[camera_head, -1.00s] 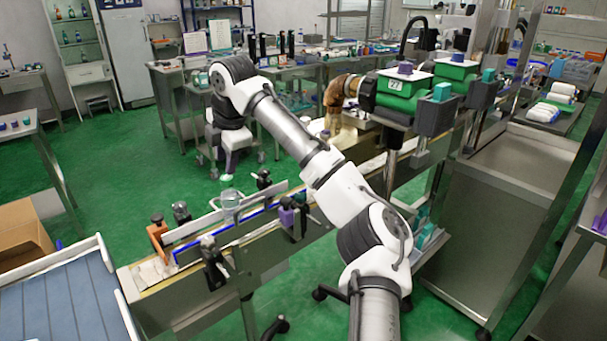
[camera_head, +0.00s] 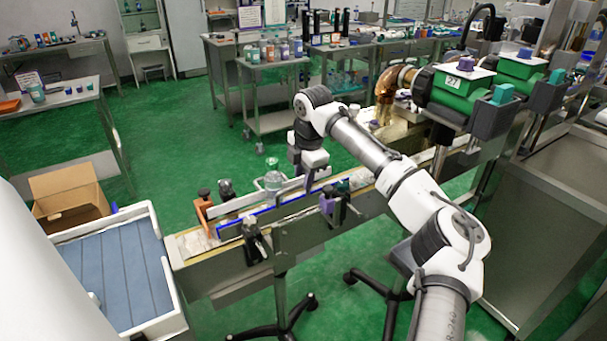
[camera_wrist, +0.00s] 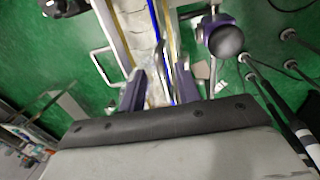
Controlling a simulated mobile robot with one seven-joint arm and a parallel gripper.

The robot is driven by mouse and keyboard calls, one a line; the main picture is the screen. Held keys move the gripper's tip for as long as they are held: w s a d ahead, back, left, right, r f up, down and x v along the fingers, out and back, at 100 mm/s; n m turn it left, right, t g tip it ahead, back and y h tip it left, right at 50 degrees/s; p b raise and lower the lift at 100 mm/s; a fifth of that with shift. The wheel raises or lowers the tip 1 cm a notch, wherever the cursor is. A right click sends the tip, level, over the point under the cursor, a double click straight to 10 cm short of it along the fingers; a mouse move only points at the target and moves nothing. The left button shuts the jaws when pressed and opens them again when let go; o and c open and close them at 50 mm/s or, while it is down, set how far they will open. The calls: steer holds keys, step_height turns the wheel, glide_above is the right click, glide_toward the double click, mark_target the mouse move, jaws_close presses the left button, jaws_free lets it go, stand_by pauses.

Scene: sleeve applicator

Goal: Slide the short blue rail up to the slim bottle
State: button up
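The short blue rail (camera_head: 262,218) runs along the near side of the conveyor in the head view. Its blue strip also shows in the wrist view (camera_wrist: 157,25), running down toward the fingers. The slim bottle (camera_head: 272,181), clear with a pale green cap, stands upright behind the rail, apart from my gripper. My gripper (camera_head: 309,178) points down over the conveyor, right of the bottle; its fingertips are hard to make out there. In the wrist view its two purple fingers (camera_wrist: 160,82) are spread, with the conveyor and rail strip visible between them. I cannot tell whether they touch the rail.
A grey back rail (camera_head: 238,205) lines the conveyor's far side. Clamps stand close by: orange (camera_head: 205,210), black (camera_head: 255,241) and purple (camera_head: 328,203). A blue-grey slatted tray (camera_head: 117,270) and a cardboard box (camera_head: 70,196) are at left.

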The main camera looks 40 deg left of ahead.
steer(key=shift+a+f, duration=0.1)
steer(key=shift+f, duration=0.55)
jaws_close()
